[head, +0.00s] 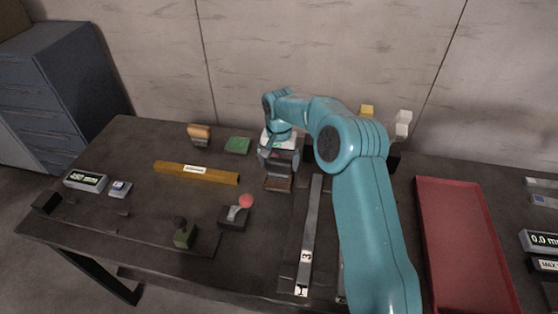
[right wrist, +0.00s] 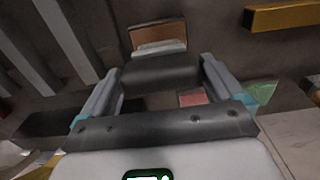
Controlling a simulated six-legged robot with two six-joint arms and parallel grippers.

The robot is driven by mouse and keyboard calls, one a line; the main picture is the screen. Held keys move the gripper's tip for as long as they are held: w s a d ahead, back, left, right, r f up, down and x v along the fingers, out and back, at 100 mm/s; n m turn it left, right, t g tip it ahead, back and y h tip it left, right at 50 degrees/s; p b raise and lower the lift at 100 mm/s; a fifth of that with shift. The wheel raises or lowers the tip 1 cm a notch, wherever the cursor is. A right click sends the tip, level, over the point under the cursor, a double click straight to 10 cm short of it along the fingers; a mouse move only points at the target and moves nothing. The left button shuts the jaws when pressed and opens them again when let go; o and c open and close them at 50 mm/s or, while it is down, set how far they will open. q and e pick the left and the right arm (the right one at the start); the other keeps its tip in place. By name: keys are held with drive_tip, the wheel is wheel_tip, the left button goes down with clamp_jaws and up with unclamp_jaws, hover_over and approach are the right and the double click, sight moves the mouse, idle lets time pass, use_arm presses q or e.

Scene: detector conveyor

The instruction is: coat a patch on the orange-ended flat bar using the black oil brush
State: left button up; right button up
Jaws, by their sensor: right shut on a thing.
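My right gripper (head: 279,168) is over the table's middle, near the back. In the right wrist view its two fingers (right wrist: 160,88) are shut on a dark block-like piece, which I take to be the black oil brush (right wrist: 160,72). A brown patch with a pale strip (right wrist: 158,38) lies just beyond it; whether these belong together is unclear. A long grey flat bar (head: 312,225) with a "3" label lies right of the gripper. Another bar is mostly hidden behind my arm. I see no orange end on either. My left gripper is not in view.
An orange beam (head: 197,172), a wooden-handled brush (head: 200,133) and a green pad (head: 237,145) lie to the left. A red-knobbed joystick (head: 238,212) and green switch box (head: 184,235) stand in front. A red tray (head: 462,245) is at right.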

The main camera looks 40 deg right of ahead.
drive_tip(key=shift+f+b, duration=0.4)
drive_tip(key=shift+f, duration=0.2)
idle(1.3)
drive_tip(key=shift+r, duration=0.1)
wheel_tip(320, 180, up, 6)
drive_tip(key=p, duration=0.4)
drive_tip(key=shift+r+p, duration=0.45)
drive_tip(key=shift+r, duration=0.05)
drive_tip(key=shift+f, duration=0.1)
idle(0.5)
